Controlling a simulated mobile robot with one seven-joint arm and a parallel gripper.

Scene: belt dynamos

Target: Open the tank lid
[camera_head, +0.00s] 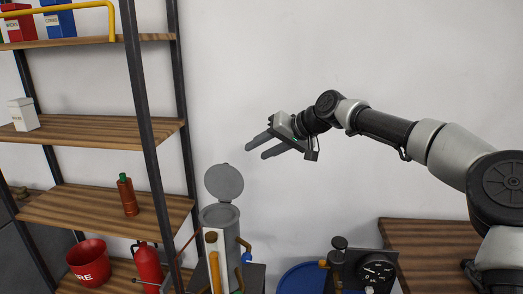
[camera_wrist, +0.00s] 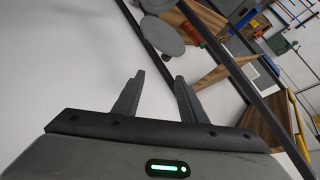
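The tank (camera_head: 220,218) is a grey upright cylinder at the lower middle of the head view. Its round grey lid (camera_head: 224,182) stands tilted up, and the tank's top shows open below it. In the wrist view the lid (camera_wrist: 165,35) is a grey disc beyond the fingertips. My gripper (camera_head: 257,152) is above and to the right of the lid, apart from it. In the wrist view my gripper (camera_wrist: 158,76) has its two fingers spread with nothing between them.
A shelf rack (camera_head: 150,130) stands left of the tank, holding a brown bottle (camera_head: 128,196). A red bucket (camera_head: 89,262) and a fire extinguisher (camera_head: 148,268) are low left. A blue drum (camera_head: 302,278) and a gauge panel (camera_head: 376,270) are right. The space before the wall around my gripper is clear.

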